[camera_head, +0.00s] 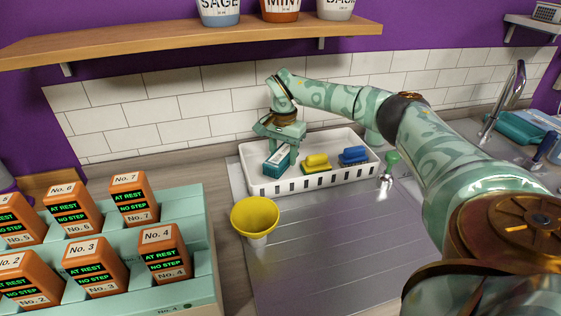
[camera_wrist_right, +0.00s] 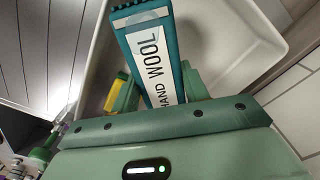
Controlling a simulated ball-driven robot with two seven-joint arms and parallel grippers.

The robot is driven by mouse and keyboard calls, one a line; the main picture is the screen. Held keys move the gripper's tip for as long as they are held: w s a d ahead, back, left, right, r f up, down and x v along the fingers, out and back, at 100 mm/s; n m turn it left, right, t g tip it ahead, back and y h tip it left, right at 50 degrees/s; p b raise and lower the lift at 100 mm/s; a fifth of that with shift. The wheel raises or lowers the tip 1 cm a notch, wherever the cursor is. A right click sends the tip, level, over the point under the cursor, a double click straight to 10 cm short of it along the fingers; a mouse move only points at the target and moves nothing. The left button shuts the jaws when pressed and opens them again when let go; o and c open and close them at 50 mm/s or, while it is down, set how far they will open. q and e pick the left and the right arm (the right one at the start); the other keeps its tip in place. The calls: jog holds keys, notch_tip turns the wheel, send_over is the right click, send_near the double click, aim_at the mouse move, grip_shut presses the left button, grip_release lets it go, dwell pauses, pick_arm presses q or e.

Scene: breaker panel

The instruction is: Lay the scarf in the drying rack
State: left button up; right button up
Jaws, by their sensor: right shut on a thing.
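The scarf is a teal folded block with a white label and a ribbed end; it shows in the head view (camera_head: 277,161) and the right wrist view (camera_wrist_right: 148,50), where the label reads "HAND WOOL". My right gripper (camera_head: 278,146) is shut on it from above, with a finger on each side in the wrist view (camera_wrist_right: 160,88). The scarf is at the left end of the white drying rack (camera_head: 322,183), inside its rim in the picture. I cannot tell whether it touches the rack floor. My left gripper is not in view.
A yellow piece (camera_head: 316,162) and a blue piece (camera_head: 353,155) lie in the rack to the right. Several orange labelled blocks (camera_head: 95,265) stand at left. A wooden shelf (camera_head: 190,40) hangs above; a tap (camera_head: 515,85) is at right.

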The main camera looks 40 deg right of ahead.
jog(key=shift+w+f, duration=0.15)
jog(key=shift+f, duration=0.1)
notch_tip(320, 180, down, 4)
jog(key=shift+w+r+b, duration=0.1)
jog(key=shift+r+b, duration=0.15)
jog(key=shift+b, duration=0.6)
jog(key=shift+r, duration=0.15)
jog(key=o, duration=1.4)
